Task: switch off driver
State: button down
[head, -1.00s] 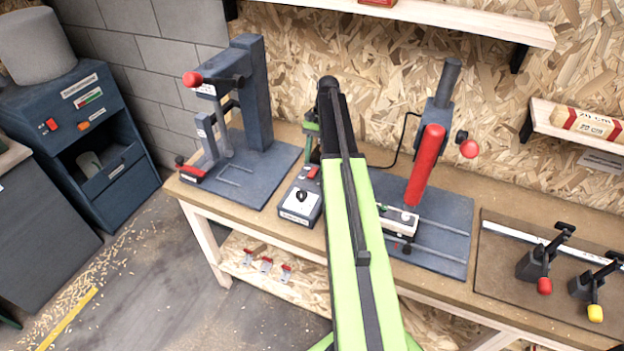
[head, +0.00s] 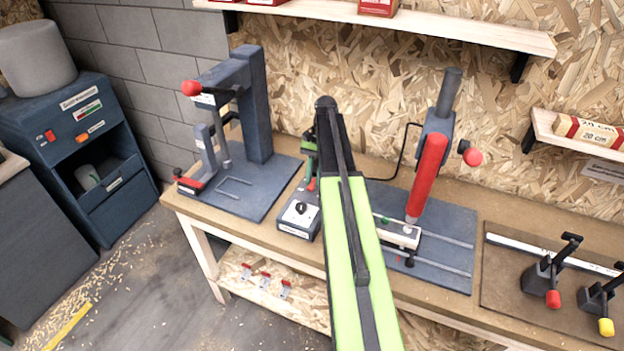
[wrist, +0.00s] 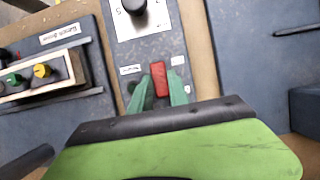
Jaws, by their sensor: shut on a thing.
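A grey control box (head: 299,222) with a black knob (head: 301,208) sits on the bench between two presses. I take this to be the driver, but its label is too small to read. In the wrist view, its red switch (wrist: 159,79) lies between the two green fingers of my gripper (wrist: 159,90), below the knob (wrist: 133,6). The fingers are closed in on the switch from both sides. In the head view, my gripper (head: 310,170) is partly hidden behind my arm, with the switch's red just visible at it. I cannot tell the switch's position.
A dark press (head: 253,110) stands left of the box. A press with a red cylinder (head: 427,175) stands to the right, with a fixture (head: 398,235) on its plate. Toggle clamps (head: 540,280) sit at the far right. A shelf (head: 450,22) runs above.

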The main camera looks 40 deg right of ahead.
jog(key=shift+s+a+r+t+h+p, duration=0.2)
jog(key=shift+s+a+t+h+p, duration=0.1)
jog(key=shift+s+h+p, duration=0.15)
jog(key=shift+w+d+f+h, duration=0.1)
jog(key=shift+f+h, duration=0.05)
jog(key=shift+h, duration=0.2)
jog(key=c, duration=1.2)
grip_release()
jog(key=shift+c, duration=0.2)
jog(key=shift+w, duration=0.1)
